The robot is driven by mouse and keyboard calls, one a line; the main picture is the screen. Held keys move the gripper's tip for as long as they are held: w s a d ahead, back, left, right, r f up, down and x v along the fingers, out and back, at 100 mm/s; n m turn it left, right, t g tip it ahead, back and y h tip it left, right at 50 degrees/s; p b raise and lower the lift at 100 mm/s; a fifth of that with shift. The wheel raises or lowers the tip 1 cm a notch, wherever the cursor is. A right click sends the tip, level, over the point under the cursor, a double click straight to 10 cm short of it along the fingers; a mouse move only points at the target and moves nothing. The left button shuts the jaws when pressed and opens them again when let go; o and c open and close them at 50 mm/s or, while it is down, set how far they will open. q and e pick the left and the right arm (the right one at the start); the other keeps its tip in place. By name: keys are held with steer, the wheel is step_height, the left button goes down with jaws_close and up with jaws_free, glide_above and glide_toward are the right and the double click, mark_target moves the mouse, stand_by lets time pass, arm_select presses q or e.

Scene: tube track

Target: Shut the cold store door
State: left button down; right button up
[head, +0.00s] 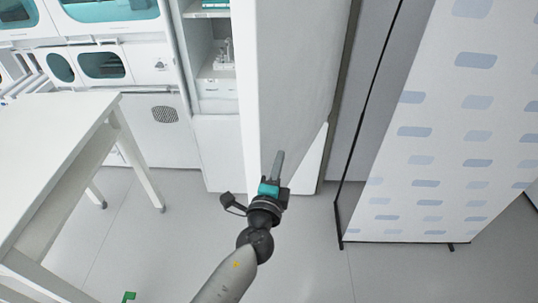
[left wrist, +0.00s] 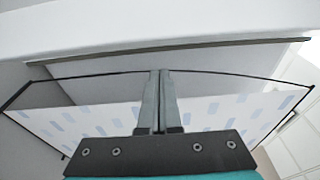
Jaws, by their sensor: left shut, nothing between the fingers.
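The cold store door (head: 290,75) stands open in the head view, a tall pale panel with a white edge on its left side. The cold store (head: 218,135) is left of it, with its shelves showing through the opening. My left gripper (head: 279,155) is shut and empty, its fingers pointing up the picture in front of the lower part of the door's grey face. I cannot tell whether they touch it. The shut fingers also show in the left wrist view (left wrist: 160,74). My right gripper is in neither view.
A white table (head: 50,140) stands at the left. A tall screen with blue dashes (head: 440,150) stands at the right on black feet. White cabinets with teal windows (head: 103,65) line the back left.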

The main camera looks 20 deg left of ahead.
mark_target(267, 158)
arm_select(q)
steer(key=shift+w+a, duration=0.15)
steer(key=shift+a, duration=1.2)
steer(key=shift+a, duration=0.15)
